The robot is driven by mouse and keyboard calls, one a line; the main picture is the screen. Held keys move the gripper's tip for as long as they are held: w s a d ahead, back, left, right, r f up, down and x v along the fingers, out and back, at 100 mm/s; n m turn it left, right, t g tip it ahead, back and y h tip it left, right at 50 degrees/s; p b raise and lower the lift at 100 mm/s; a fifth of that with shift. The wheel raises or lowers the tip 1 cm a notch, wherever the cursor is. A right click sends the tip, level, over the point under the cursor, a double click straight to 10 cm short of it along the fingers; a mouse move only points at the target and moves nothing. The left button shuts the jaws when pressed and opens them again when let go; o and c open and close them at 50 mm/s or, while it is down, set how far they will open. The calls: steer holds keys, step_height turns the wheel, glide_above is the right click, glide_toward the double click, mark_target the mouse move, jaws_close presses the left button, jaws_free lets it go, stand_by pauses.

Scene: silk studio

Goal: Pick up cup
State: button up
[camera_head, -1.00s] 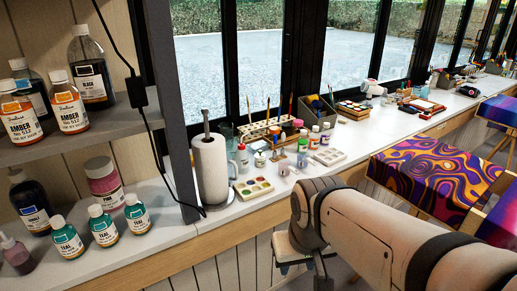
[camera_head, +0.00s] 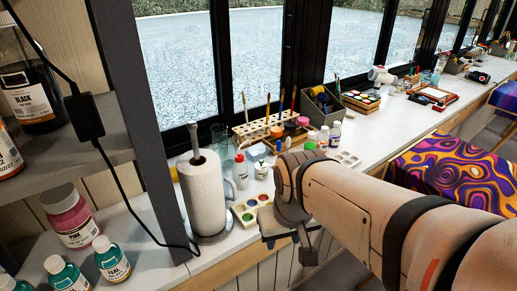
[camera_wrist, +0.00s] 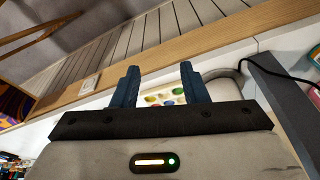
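No cup stands out clearly. A clear, bluish glass vessel (camera_head: 222,144) stands on the counter behind the paper towel roll; I cannot tell if it is the cup. A small white pot (camera_head: 261,169) stands to its right, partly hidden by other items. My gripper (camera_wrist: 158,84) shows in the wrist view with its two blue fingers apart and nothing between them. A paint palette with coloured wells (camera_wrist: 164,97) lies beyond the fingers. In the head view my arm reaches in from the right, its end over the counter's front edge near the palette (camera_head: 252,208).
The paper towel roll (camera_head: 205,192) stands left of the palette. A wooden brush rack (camera_head: 262,131) and several paint bottles crowd the counter behind. A shelf post (camera_head: 142,120) with a black cable is at left. A patterned purple and orange surface (camera_head: 455,172) is at right.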

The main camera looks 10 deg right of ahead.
steer(key=w+a+f+m+y+b, duration=0.1)
steer(key=w+f+m+y+b, duration=0.75)
steer(key=m, duration=0.65)
steer(key=w+d+f+m+t+h+b, duration=0.1)
steer(key=w+d+m+t, duration=0.35)
steer(key=d, duration=0.25)
steer(key=w+d+f+m+t+b, duration=0.1)
steer(key=w+d+f+m+t, duration=0.15)
steer(key=d+m+t, duration=0.3)
steer(key=w+d+f+m+t+h, duration=0.1)
steer(key=w+d+m+t, duration=0.3)
steer(key=d+m, duration=0.3)
steer(key=shift+n+y, duration=0.25)
steer(key=shift+n, duration=0.05)
steer(key=x, duration=0.6)
steer(key=shift+w+a, duration=0.1)
steer(key=shift+w, duration=0.15)
jaws_close()
